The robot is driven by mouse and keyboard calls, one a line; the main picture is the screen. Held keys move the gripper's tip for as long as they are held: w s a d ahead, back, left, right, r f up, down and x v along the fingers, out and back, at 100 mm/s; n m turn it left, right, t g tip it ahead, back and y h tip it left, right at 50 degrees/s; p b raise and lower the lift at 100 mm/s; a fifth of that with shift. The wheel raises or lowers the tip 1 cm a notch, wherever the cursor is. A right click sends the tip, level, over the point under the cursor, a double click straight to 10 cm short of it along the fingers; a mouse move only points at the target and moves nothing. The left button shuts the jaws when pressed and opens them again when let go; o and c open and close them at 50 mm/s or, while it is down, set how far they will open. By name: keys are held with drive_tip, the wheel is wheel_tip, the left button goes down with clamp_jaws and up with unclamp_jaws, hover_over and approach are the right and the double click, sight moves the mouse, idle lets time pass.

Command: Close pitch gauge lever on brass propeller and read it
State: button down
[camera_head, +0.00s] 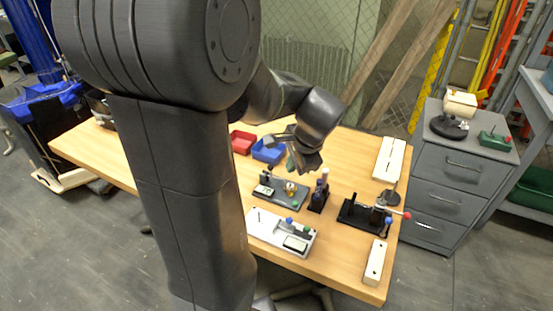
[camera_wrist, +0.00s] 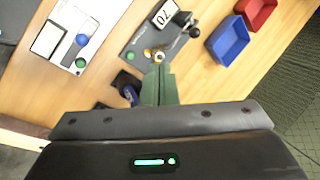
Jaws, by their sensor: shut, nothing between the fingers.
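A small brass propeller (camera_head: 290,187) sits on a grey gauge plate (camera_head: 300,201) in the middle of the table. In the wrist view the brass part (camera_wrist: 158,55) is just beyond my fingertips. A white display (camera_wrist: 165,14) stands on the same plate; its digits begin with 0 but are too small to read surely. A lever with a dark knob (camera_wrist: 194,31) sticks out beside the display. My gripper (camera_wrist: 158,69) has green fingers pressed together and empty, pointing at the plate. In the head view my gripper (camera_head: 291,162) hangs above the plate's far side; contact cannot be told.
A white fixture (camera_head: 270,232) with a screen and coloured knobs lies nearer. A black stand (camera_head: 319,199) with blue-topped items is close on the right. A black clamp (camera_head: 360,214) with a red-tipped handle stands farther right. Red (camera_head: 242,142) and blue (camera_head: 267,152) bins sit behind.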

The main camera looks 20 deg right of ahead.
drive_tip(key=x, duration=0.9)
drive_tip(key=shift+s+b, duration=0.1)
drive_tip(key=shift+b, duration=0.3)
drive_tip(key=w, duration=0.2)
drive_tip(key=shift+w+a+r+p, duration=0.2)
drive_tip(key=shift+w+r+p, duration=0.1)
drive_tip(key=shift+w+a, duration=0.1)
drive_tip(key=shift+w, duration=0.6)
drive_tip(key=shift+r, duration=0.1)
drive_tip(key=shift+w+a+r+p, duration=0.75)
drive_tip(key=shift+w+a+p, duration=0.15)
drive_tip(key=shift+w+p, duration=0.2)
drive_tip(key=shift+s, duration=0.1)
